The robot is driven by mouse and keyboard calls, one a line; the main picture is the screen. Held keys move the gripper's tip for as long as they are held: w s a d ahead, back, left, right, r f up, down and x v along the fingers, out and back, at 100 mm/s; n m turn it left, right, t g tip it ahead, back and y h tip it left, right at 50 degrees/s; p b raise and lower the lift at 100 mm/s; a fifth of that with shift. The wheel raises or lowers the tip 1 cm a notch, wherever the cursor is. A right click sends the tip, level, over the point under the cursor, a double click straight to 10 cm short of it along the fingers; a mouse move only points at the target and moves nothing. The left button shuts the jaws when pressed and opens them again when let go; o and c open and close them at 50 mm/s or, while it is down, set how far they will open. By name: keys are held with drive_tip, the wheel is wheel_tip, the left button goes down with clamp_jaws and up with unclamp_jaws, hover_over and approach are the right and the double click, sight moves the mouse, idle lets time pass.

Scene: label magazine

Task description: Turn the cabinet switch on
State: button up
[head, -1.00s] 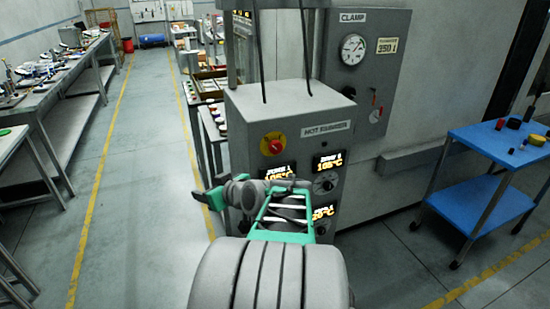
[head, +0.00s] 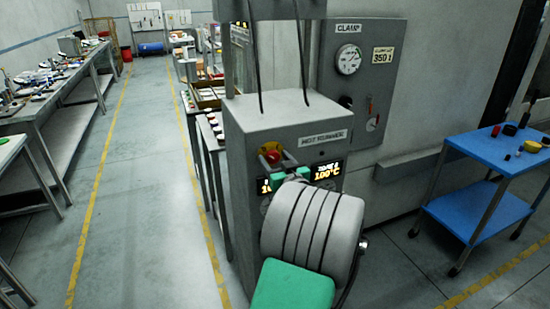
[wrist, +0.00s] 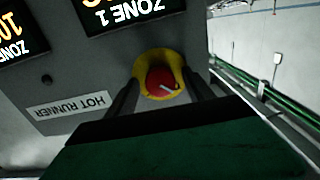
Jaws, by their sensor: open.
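The cabinet switch is a red rotary knob on a yellow round plate (head: 270,154), on the front of the grey hot runner cabinet (head: 240,185). In the wrist view the red knob (wrist: 161,82) shows a pale pointer mark, set at a slant. My gripper (wrist: 165,92) is open, with one dark finger on each side of the knob. I cannot tell whether the fingers touch it. In the head view my arm hides most of the gripper and the lower cabinet front.
Lit zone displays (head: 327,172) sit beside the switch. A grey clamp panel (head: 365,80) with a gauge stands behind. A blue cart (head: 490,150) with small items is at the right. The aisle on the left is clear between yellow lines.

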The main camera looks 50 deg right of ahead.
drive_tip(key=shift+c, duration=0.4)
clamp_jaws()
drive_tip(key=shift+m, duration=0.3)
drive_tip(key=m+b, duration=0.2)
drive_tip(key=m, duration=0.1)
drive_tip(key=shift+f+m, duration=0.1)
drive_tip(key=shift+m, duration=0.2)
drive_tip(key=m, duration=0.4)
drive_tip(key=shift+m+b, duration=0.3)
drive_tip(key=shift+b, duration=0.05)
drive_tip(key=m, duration=0.2)
drive_tip(key=m+p, duration=0.1)
drive_tip(key=m, duration=0.1)
drive_tip(key=shift+r+m, duration=0.2)
drive_tip(key=shift+m, duration=0.1)
drive_tip(key=shift+m+p, duration=0.8)
drive_tip(key=shift+m, duration=1.4)
